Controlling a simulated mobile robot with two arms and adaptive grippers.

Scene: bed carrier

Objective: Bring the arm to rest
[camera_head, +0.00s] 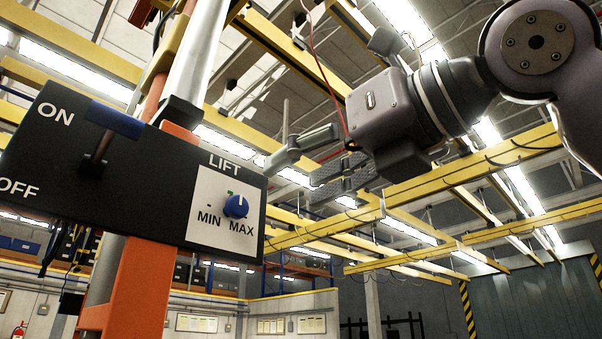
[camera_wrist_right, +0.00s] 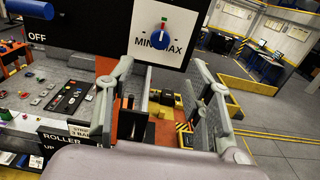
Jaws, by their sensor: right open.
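My right gripper (camera_head: 312,165) reaches in from the right in the head view, in the air to the right of the black control panel (camera_head: 150,205). Its fingers are spread with nothing between them. In the right wrist view the two fingers (camera_wrist_right: 168,90) stand apart, below the LIFT dial. The blue LIFT knob (camera_head: 236,206) sits on a white plate marked MIN and MAX, its white mark pointing roughly up. It also shows in the right wrist view (camera_wrist_right: 163,38). A blue-handled lever (camera_head: 115,119) is raised near ON. My left gripper is out of view.
An orange post (camera_head: 135,290) stands behind the panel. Yellow overhead beams (camera_head: 480,170) cross the background. The right wrist view shows a button console (camera_wrist_right: 70,95) at left, a yellow-edged barrier (camera_wrist_right: 238,82) and open grey floor (camera_wrist_right: 275,120) at right.

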